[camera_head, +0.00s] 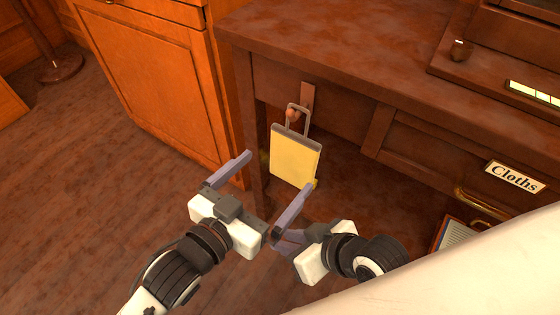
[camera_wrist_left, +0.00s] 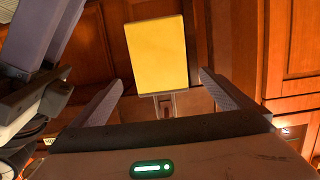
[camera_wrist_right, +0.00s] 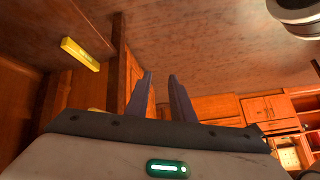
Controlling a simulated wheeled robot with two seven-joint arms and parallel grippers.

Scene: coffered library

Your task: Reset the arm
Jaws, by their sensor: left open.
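My left gripper (camera_head: 258,188) is wide open and empty, below and to the left of the hanging yellow panel. Its spread fingers also show in the left wrist view (camera_wrist_left: 160,95), with the panel beyond them and nothing between them. My right gripper (camera_head: 288,240) is close beside the left one, low in the head view. In the right wrist view (camera_wrist_right: 162,82) its fingers stand a narrow gap apart with nothing between them. The two grippers look very close in the head view; I cannot tell whether they touch.
A yellow panel (camera_head: 295,160) with a grey top bar and loop handle hangs from a knob on the dark desk (camera_head: 320,50). An orange wood cabinet (camera_head: 155,75) stands left of it. Bare floor (camera_head: 70,170) lies left.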

